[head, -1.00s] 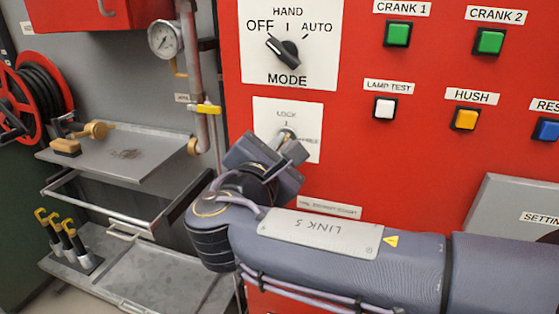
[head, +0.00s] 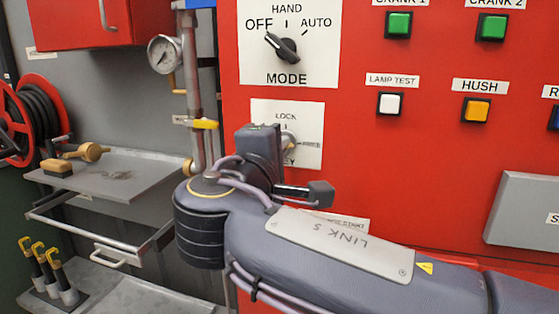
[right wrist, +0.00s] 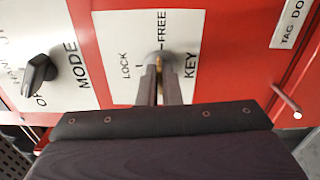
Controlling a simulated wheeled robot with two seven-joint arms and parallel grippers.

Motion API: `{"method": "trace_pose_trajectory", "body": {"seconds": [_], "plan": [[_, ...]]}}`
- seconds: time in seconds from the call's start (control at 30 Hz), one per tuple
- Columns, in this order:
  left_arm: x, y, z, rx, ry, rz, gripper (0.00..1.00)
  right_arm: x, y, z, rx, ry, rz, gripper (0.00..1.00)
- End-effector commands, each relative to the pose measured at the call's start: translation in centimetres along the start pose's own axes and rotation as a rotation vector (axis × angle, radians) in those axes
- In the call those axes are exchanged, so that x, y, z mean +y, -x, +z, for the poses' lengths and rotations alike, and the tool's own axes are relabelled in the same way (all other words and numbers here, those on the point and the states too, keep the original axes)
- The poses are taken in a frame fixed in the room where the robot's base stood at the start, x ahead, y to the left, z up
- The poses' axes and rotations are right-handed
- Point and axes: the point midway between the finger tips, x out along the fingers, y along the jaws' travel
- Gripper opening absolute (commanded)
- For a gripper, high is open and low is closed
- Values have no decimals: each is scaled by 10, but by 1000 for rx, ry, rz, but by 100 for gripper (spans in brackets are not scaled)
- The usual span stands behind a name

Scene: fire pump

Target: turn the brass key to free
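The key plate (head: 313,115) is white, on the red panel. In the right wrist view it appears turned on its side, with LOCK at left and FREE at top. A sliver of the brass key (right wrist: 159,64) shows between the finger tips of my right gripper (right wrist: 159,80), which look closed on it. The sliver runs upright in that picture, in line with FREE. In the head view, my right gripper (head: 284,152) is at the round lock, and its body hides the key and part of the plate. My left gripper is not in view.
The MODE knob (head: 286,48) is just above the key plate. A pipe with a yellow valve handle (head: 204,124) and a shelf (head: 130,178) stand left.

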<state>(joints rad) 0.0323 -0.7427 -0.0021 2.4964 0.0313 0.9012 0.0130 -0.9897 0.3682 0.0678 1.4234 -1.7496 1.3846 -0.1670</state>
Motion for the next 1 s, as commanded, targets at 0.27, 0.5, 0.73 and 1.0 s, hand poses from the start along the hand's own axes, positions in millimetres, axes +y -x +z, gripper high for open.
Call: {"method": "trace_pose_trajectory", "body": {"seconds": [0.27,0.5,0.73,1.0], "plan": [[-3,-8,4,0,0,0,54,-2,0,-1,1,-80,-3,0],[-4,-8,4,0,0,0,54,-2,0,-1,0,-95,-3,0],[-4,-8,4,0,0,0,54,-2,0,-1,0,-95,-3,0],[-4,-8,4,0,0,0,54,-1,0,0,0,-94,-2,26]]}}
